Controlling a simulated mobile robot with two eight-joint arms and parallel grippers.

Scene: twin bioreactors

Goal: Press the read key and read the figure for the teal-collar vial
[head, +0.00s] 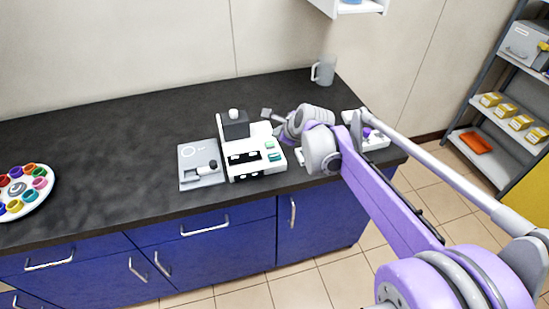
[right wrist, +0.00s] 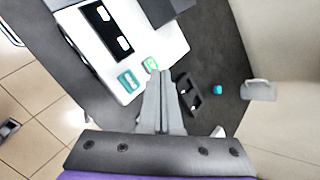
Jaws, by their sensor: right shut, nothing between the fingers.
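A white instrument (head: 240,172) with a dark raised block (head: 235,125) stands on the dark counter; it also shows in the right wrist view (right wrist: 88,28). Its top has black slots, a small bright green patch (right wrist: 151,63) and a teal patch (right wrist: 128,81). No figure is legible on either. My right gripper (right wrist: 155,74) is shut and empty, its fingertips at the edge of the green patch; I cannot tell whether they touch it. In the head view the right gripper (head: 279,130) is over the instrument's right side. A small teal-topped item (right wrist: 217,89) stands apart; I cannot tell whether it is the teal-collar vial.
A grey device (head: 188,152) sits left of the instrument. A black tray (right wrist: 194,101) lies beside my fingers. A grey mug (head: 323,70) stands at the back. A round white tray (head: 40,204) of colored pots is far left. The counter between is clear.

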